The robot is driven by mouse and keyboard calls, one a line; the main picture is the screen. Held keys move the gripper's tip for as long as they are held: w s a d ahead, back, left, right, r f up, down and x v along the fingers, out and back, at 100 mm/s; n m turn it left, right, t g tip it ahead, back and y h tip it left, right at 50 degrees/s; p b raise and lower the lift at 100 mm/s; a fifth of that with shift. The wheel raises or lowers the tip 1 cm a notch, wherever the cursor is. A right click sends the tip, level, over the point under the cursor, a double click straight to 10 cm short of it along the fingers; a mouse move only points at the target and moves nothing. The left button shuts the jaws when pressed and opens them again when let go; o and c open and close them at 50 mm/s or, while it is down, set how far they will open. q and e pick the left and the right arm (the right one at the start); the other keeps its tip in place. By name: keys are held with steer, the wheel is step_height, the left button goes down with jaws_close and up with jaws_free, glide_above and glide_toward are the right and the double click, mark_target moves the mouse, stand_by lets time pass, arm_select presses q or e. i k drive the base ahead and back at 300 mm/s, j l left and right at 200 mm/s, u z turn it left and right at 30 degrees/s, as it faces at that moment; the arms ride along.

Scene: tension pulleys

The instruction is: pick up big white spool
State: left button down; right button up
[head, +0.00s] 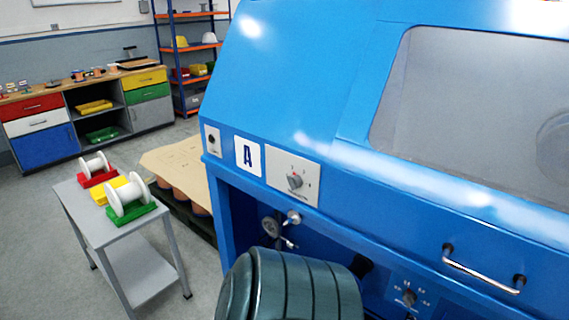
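A big white spool (129,197) sits on a green holder (133,214) at the near end of a small grey table, at the left of the head view. A smaller white spool (93,163) sits on a red holder (98,178) at the table's far end. A yellow holder (108,190) lies between them, partly hidden by the big spool. Neither of my grippers is in view.
The grey table (72,203) stands left of a large blue machine (285,90) marked A. A pallet with a cardboard-coloured top (180,160) is behind the table. A dark ribbed rounded object (290,290) fills the bottom centre. Floor left of the table is clear.

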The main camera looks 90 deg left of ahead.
mark_target(126, 194)
steer(key=u, duration=3.9)
steer(key=i+j+z, duration=0.15)
steer(key=i, duration=0.4)
steer(key=i+z, duration=0.1)
steer(key=i, duration=0.45)
steer(key=i+j+z, duration=0.15)
steer(key=i, duration=0.35)
steer(key=i+j+z, duration=0.1)
steer(key=i+j, duration=0.25)
steer(key=i, duration=0.15)
